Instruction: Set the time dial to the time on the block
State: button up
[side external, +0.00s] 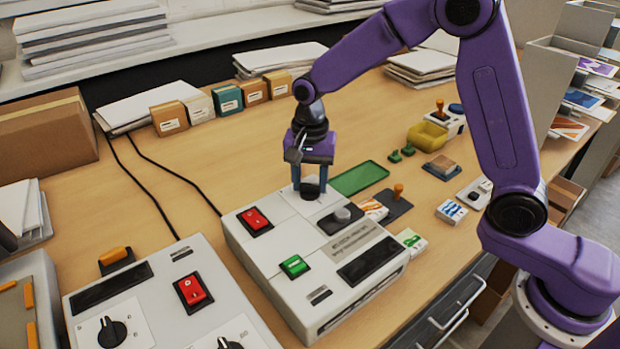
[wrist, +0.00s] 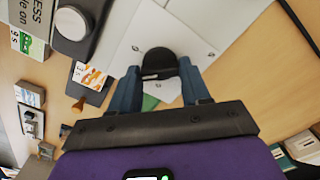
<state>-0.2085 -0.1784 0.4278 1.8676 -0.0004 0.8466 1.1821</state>
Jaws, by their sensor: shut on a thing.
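My gripper (side external: 310,187) is shut on the black time dial (side external: 309,190) on top of the white laminator (side external: 285,219). In the wrist view, one blue finger is on each side of the dial (wrist: 158,62), over a white scale plate with small marks. The mark the dial points to cannot be read. A green-and-white block (side external: 411,240) is by the laminator's right end; its small print in the wrist view (wrist: 28,44) looks like "9 s". An orange-and-white block (side external: 373,208) lies behind the laminator, near a grey knob (side external: 342,214).
The laminator also has a red switch (side external: 255,220) and a green switch (side external: 294,266). A second machine (side external: 150,290) with black knobs is at front left. A green tray (side external: 358,178), a blue-and-white block (side external: 451,211) and stamps are behind and to the right.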

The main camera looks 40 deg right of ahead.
jog(key=n, duration=0.4)
jog(key=shift+n, duration=0.4)
jog(key=n, duration=0.3)
jog(key=shift+n, duration=0.3)
jog(key=n, duration=1.3)
jog(key=shift+n, duration=0.3)
jog(key=n, duration=0.5)
jog(key=shift+r, duration=0.1)
jog(key=o, duration=1.1)
jog(key=shift+c, duration=0.2)
